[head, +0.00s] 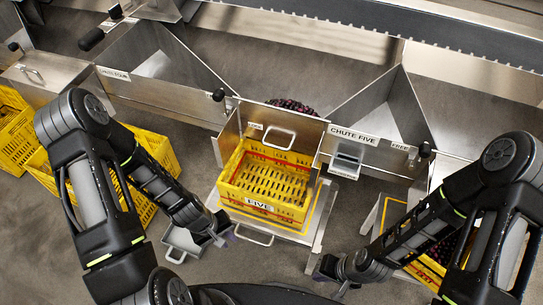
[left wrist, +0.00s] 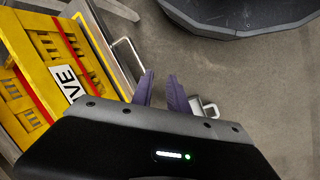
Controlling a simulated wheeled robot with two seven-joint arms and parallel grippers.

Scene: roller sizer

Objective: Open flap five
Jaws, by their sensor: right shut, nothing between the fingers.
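The metal plate of flap five (head: 303,127), with a pale loop handle (head: 280,138), stands at the end of chute five, left of its "CHUTE FIVE" label (head: 353,135). Dark red round fruit (head: 293,105) shows behind its top edge. A yellow crate marked FIVE (head: 262,206) sits below it, empty as far as I see; it also shows in the left wrist view (left wrist: 62,72). My left gripper (head: 227,232) is low, beside the crate's front left corner, its purple fingers (left wrist: 160,90) apart with nothing between. My right gripper (head: 330,275) is shut and empty, front right of the crate.
The crate rests on a metal stand with a front handle (head: 253,236). A small metal tray (head: 182,242) lies by my left gripper. Yellow crates (head: 12,130) stand at left, and another with dark fruit (head: 428,265) at right. A black-knobbed lever (head: 218,95) rises left of the flap.

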